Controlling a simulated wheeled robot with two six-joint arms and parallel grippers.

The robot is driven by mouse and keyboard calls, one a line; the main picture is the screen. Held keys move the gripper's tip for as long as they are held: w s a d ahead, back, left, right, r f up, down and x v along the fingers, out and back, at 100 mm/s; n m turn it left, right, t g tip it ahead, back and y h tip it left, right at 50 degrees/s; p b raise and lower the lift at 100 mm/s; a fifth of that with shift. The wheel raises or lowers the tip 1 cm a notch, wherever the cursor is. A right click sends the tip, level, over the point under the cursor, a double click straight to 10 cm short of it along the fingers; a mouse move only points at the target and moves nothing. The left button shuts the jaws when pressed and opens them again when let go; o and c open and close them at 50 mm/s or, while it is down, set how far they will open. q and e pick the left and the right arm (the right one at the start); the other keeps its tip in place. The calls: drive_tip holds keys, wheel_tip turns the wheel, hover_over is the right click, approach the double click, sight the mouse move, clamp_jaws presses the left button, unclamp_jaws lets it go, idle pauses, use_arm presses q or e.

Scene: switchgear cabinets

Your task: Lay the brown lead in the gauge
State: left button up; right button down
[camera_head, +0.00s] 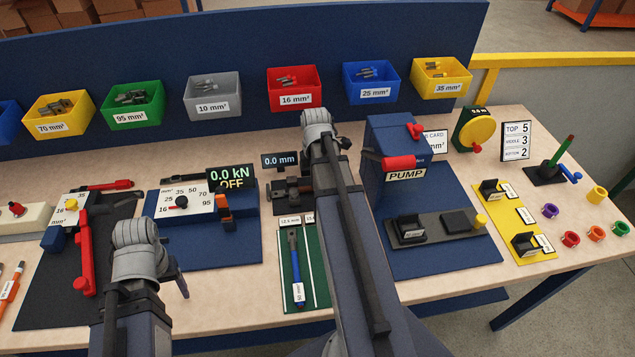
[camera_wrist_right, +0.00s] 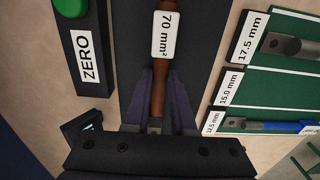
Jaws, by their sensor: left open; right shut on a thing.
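The brown lead (camera_wrist_right: 158,75), with a white 70 mm² tag (camera_wrist_right: 166,35), runs up the middle of the right wrist view. My right gripper (camera_wrist_right: 160,95) is shut on it near its lower end. The lead is over the dark bed of the gauge (camera_wrist_right: 205,35); I cannot tell whether it touches. In the head view the gauge (camera_head: 284,192) shows partly beside my right arm, its display (camera_head: 280,160) reading 0.0 mm. My right arm hides the lead and right fingertips there. My left gripper (camera_head: 181,284) is open and empty at the lower left.
A green length board (camera_head: 301,270) holding a blue lead (camera_head: 296,268) lies just in front of the gauge. The crimping unit (camera_head: 185,202) stands left, the blue pump (camera_head: 395,150) right. Coloured bins line the back. A green ZERO button (camera_wrist_right: 72,6) is beside the bed.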

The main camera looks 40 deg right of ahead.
drive_tip(key=c, duration=0.7)
unclamp_jaws()
use_arm(q)
drive_tip(key=shift+r, duration=0.15)
use_arm(e)
drive_tip(key=shift+r, duration=0.15)
wheel_tip(320, 180, up, 8)
drive_tip(key=p, duration=0.8)
drive_tip(key=shift+f, duration=0.2)
use_arm(q)
wheel_tip(320, 180, up, 8)
drive_tip(key=shift+f, duration=0.2)
use_arm(e)
drive_tip(key=shift+a, duration=0.1)
